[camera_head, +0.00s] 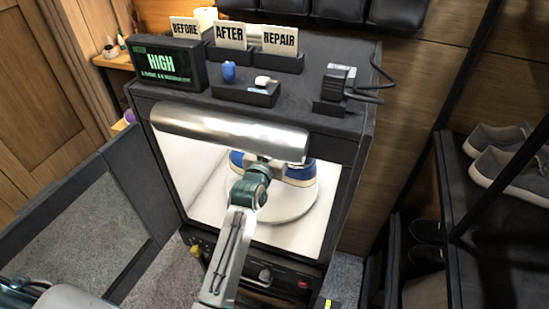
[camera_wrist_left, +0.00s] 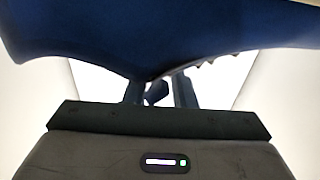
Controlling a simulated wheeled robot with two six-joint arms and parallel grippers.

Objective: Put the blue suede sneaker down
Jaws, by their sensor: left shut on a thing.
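The blue suede sneaker (camera_head: 300,172), with a pale sole, is inside the bright white photo booth, over a round white turntable (camera_head: 290,208). My left arm reaches in through the open front and hides the sneaker's middle; a metal bar covers its top. In the left wrist view the dark blue sneaker (camera_wrist_left: 160,35) fills the upper part, right at the fingers. My left gripper (camera_wrist_left: 160,92) is shut on the sneaker. I cannot tell whether the sole touches the turntable. My right gripper is not in view.
The silver bar (camera_head: 230,133) crosses the booth's upper opening. The booth's door (camera_head: 85,240) stands open at left. On top stand a HIGH display (camera_head: 165,65), BEFORE, AFTER and REPAIR cards, and small items. A rack with grey sneakers (camera_head: 500,160) is at right.

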